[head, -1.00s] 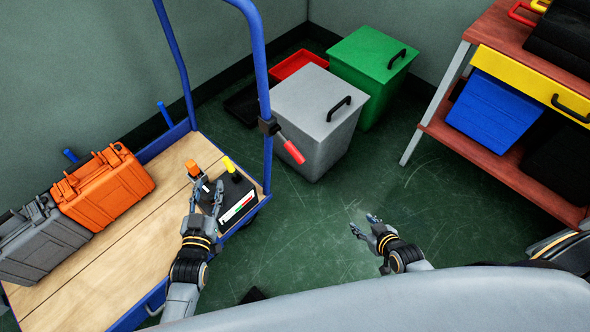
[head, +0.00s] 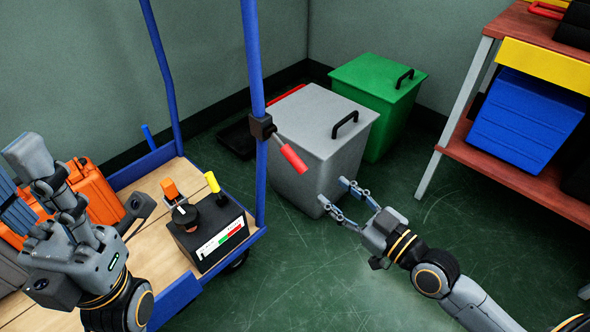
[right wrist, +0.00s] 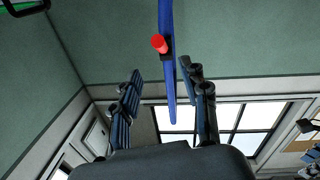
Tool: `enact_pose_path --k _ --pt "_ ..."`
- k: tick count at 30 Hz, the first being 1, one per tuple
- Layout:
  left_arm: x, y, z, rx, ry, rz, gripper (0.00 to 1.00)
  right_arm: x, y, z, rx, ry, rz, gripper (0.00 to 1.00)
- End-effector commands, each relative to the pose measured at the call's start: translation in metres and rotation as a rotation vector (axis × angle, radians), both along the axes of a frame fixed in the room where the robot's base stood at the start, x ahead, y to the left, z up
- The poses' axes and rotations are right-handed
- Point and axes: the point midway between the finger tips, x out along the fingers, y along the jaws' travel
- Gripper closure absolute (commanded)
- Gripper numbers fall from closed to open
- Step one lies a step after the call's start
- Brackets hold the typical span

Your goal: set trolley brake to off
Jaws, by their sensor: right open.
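The trolley has a wooden deck and a blue frame (head: 254,65). A lever with a red handle (head: 293,158) is mounted by a black clamp (head: 261,127) on its near upright post. The handle slopes down to the right. In the right wrist view, the red handle end (right wrist: 159,44) shows in front of the blue post (right wrist: 167,85), between and beyond the fingers. My right gripper (head: 336,194) is open and empty, below and right of the handle, apart from it. My left gripper (head: 75,200) has spread fingers above the deck at left.
A black box (head: 207,230) with a knob, a yellow-tipped lever and a green-red label sits on the deck. An orange case (head: 95,190) is partly hidden by my left gripper. Grey (head: 300,135) and green (head: 375,90) bins stand behind the handle. A shelf unit (head: 455,110) stands right.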

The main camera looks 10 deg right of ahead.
Motion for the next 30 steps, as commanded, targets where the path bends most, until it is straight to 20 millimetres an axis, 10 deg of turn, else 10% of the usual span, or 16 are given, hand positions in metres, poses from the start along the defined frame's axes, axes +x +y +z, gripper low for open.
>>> enact_pose_path --k 18,30 --pt "-0.001 -0.002 0.007 0.006 -0.057 0.003 0.60 0.095 0.051 0.000 0.005 -0.002 -0.001 0.55" --pt "-0.003 -0.003 0.013 0.011 -0.083 0.004 0.60 0.119 0.063 0.000 0.000 0.001 0.000 0.55"
